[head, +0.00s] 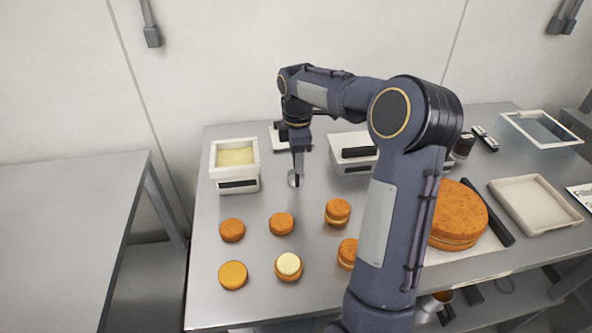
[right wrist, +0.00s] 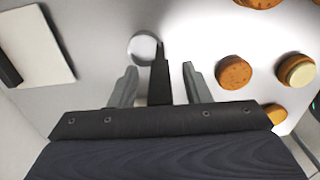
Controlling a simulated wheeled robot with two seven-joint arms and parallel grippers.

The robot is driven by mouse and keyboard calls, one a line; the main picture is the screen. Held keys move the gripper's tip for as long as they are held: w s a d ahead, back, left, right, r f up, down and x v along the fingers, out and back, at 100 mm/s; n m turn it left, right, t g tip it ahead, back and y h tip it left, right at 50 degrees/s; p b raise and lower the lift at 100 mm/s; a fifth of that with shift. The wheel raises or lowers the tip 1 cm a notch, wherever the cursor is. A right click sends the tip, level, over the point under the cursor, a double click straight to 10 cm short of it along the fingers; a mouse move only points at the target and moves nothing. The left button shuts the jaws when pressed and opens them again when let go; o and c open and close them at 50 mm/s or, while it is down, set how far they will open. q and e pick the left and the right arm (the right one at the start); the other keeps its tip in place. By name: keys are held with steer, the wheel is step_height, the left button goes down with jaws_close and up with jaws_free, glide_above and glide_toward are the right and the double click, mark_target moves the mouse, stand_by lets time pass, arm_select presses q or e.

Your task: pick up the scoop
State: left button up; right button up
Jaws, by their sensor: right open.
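The scoop shows in the right wrist view as a round shiny metal bowl (right wrist: 143,48) with a black handle (right wrist: 159,80). The handle lies between the two grey fingers of my right gripper (right wrist: 159,72), with a gap on each side. The gripper is open and I see no contact. In the head view the scoop's bowl (head: 293,180) shows on the metal table just below my right gripper (head: 298,166), which points down; the handle is mostly hidden by the gripper there. My left gripper is not in view.
A white tub of pale filling (head: 215,160) stands on a scale to the left. Another scale (head: 345,140) stands right of the gripper. Several orange rounds (head: 281,224) lie in front. A large orange cake (head: 455,212) and trays (head: 558,218) are at right. Bare table lies around the scoop.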

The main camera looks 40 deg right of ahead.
steer(key=shift+f, duration=0.55)
jaws_close()
steer(key=shift+r, duration=0.15)
